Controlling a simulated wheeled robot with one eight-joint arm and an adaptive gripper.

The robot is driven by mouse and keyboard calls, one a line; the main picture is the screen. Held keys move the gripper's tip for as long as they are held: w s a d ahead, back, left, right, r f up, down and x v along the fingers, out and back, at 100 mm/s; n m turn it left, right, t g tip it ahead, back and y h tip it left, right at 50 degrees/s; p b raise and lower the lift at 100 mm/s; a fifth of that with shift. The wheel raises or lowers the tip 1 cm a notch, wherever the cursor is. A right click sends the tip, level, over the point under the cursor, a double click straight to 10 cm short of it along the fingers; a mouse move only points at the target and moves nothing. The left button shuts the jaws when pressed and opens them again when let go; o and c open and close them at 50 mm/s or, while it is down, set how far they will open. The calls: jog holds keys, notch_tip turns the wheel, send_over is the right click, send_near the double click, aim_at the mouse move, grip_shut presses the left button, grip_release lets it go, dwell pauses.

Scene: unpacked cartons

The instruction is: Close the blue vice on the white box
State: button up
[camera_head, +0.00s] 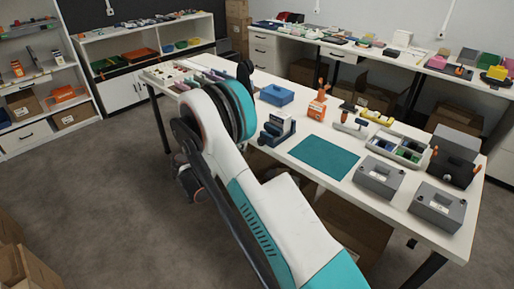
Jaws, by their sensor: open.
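The blue vice (268,138) stands near the front edge of the long white table, just right of my raised arm. Its body looks dark blue. The white box (283,121) appears to sit in the vice, between its upright parts; whether the jaws touch it is too small to tell. My white and teal arm fills the middle of the view and rises left of the vice. I cannot make out the fingers of my gripper; the arm hides that part.
A teal mat (324,157) lies right of the vice. A blue box (277,95) stands behind it, and an orange device (317,107) is to the back right. Grey boxes (379,178) stand farther right. A parts tray (398,148) lies behind them. Open floor is at left.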

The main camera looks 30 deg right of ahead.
notch_tip(320, 180, down, 8)
jog(key=n+h, duration=0.2)
jog(key=n, duration=0.1)
jog(key=b+x, duration=0.4)
jog(key=x, duration=0.8)
jog(key=shift+d+r, duration=0.25)
jog(key=shift+d, duration=0.1)
jog(key=shift+s, duration=0.1)
jog(key=c, duration=1.1)
